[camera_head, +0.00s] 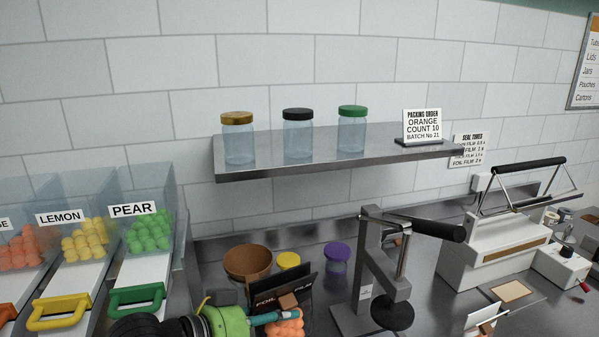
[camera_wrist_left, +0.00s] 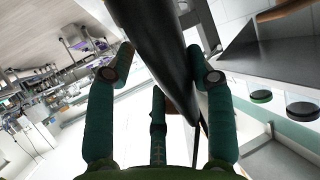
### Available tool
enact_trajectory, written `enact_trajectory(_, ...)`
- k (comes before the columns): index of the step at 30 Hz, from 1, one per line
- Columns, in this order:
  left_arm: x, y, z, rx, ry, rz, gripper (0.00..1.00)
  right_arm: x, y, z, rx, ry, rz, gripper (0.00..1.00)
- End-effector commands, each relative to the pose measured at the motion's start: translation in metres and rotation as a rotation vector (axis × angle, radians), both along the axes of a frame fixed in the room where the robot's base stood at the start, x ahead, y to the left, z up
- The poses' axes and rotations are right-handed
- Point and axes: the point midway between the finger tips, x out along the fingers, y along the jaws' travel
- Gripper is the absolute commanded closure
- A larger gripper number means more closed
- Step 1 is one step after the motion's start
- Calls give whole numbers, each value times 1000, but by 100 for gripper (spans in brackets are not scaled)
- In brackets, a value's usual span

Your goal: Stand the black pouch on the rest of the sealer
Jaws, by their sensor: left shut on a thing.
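The black pouch (camera_head: 301,281) is upright and tilted a little at the bottom middle of the head view, with foil lettering and orange gummies low on its front. My left gripper (camera_head: 272,317) reaches it from the left, with its teal fingers shut on it. In the left wrist view the pouch (camera_wrist_left: 160,45) runs as a dark band between the fingers (camera_wrist_left: 160,80). The white sealer (camera_head: 483,253) with its raised black handle stands at the right. A low grey plate with a tan pad (camera_head: 511,290) lies in front of it. My right gripper is not in view.
A dark press with a lever (camera_head: 380,265) stands between pouch and sealer. Behind the pouch are a brown bowl (camera_head: 248,261), a yellow lid (camera_head: 288,260) and a purple-lidded jar (camera_head: 337,258). A steel shelf (camera_head: 330,158) with jars overhangs the counter. Gummy bins (camera_head: 150,235) stand left.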

Motion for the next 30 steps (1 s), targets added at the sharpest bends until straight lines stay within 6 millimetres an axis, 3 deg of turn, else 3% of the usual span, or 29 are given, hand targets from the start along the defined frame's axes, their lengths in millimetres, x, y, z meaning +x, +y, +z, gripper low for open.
enact_trajectory(1,-4,8,-13,-4,3,0,79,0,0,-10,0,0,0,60)
enact_trajectory(5,-13,31,-32,-2,2,-6,79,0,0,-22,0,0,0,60)
enact_trajectory(12,-45,90,-78,-1,5,-21,79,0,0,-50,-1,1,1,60)
enact_trajectory(18,-70,126,-99,-1,1,-35,79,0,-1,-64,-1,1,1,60)
enact_trajectory(22,-79,137,-103,1,-1,-42,79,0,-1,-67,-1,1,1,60)
enact_trajectory(30,-80,140,-100,-6,-12,-40,79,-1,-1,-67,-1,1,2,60)
